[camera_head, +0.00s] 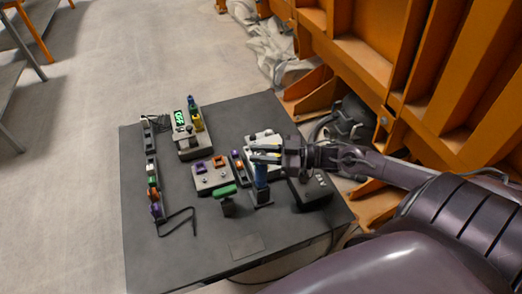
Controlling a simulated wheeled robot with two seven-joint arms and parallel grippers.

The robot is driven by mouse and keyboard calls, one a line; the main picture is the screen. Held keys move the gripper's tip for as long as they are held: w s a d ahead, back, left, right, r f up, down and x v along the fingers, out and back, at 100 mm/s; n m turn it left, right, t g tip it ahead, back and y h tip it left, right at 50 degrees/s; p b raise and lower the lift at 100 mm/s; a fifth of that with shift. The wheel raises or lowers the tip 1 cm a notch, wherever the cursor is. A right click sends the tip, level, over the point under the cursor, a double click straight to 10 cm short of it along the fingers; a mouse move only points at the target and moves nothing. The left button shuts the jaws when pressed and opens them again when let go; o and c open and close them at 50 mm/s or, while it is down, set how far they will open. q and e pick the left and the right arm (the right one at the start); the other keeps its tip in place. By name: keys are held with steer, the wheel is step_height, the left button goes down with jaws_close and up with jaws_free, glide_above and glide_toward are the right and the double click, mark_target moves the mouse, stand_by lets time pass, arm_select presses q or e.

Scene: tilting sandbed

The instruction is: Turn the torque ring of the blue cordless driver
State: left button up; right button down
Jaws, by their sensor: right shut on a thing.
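The blue cordless driver (261,178) stands upright on the dark table, right of its middle. Its blue body shows below my right gripper, and its base reaches down to the table. My right gripper (266,153) comes in from the right and lies level at the driver's upper end. Its fingers point left and are shut on the driver, around its upper part. The torque ring is hidden by the fingers or too small to make out. My left gripper is not in view.
The dark table (180,255) holds a device with a green display (181,117), a grey block with purple and orange parts (213,174), a green-topped piece (225,193), a black hex key (178,222) and a dark box (312,190). Orange framework (405,60) stands behind.

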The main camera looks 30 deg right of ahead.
steer(key=m+t+h+p, duration=0.1)
steer(key=h+p, duration=0.1)
steer(key=m+t+h+p, duration=0.2)
steer(key=p, duration=0.1)
steer(key=m+t+h+p, duration=0.1)
steer(key=p, duration=0.1)
steer(key=shift+a+r+m+t+h, duration=0.1)
steer(key=shift+r+m+t+h, duration=0.2)
steer(key=shift+m+h, duration=0.1)
steer(key=m+h+p, duration=0.1)
steer(key=h, duration=0.1)
steer(key=m+t+h+p, duration=0.1)
steer(key=shift+f+m+h, duration=0.15)
steer(key=shift+m+h, duration=0.25)
steer(key=m+t+h+p, duration=0.1)
steer(key=h, duration=0.1)
steer(key=shift+f+m+h, duration=0.1)
steer(key=shift+m+h, duration=0.3)
steer(key=m+h, duration=0.1)
steer(key=h, duration=0.1)
steer(key=shift+m+h, duration=0.4)
steer(key=m+h, duration=0.2)
steer(key=h, duration=0.1)
steer(key=shift+f+g+h, duration=0.1)
steer(key=shift+g+h, duration=0.2)
steer(key=shift+h, duration=0.1)
steer(key=shift+m+g+h+b, duration=0.45)
steer(key=shift+m+g+h, duration=0.35)
steer(key=shift+m+h, duration=0.7)
steer(key=shift+h, duration=0.4)
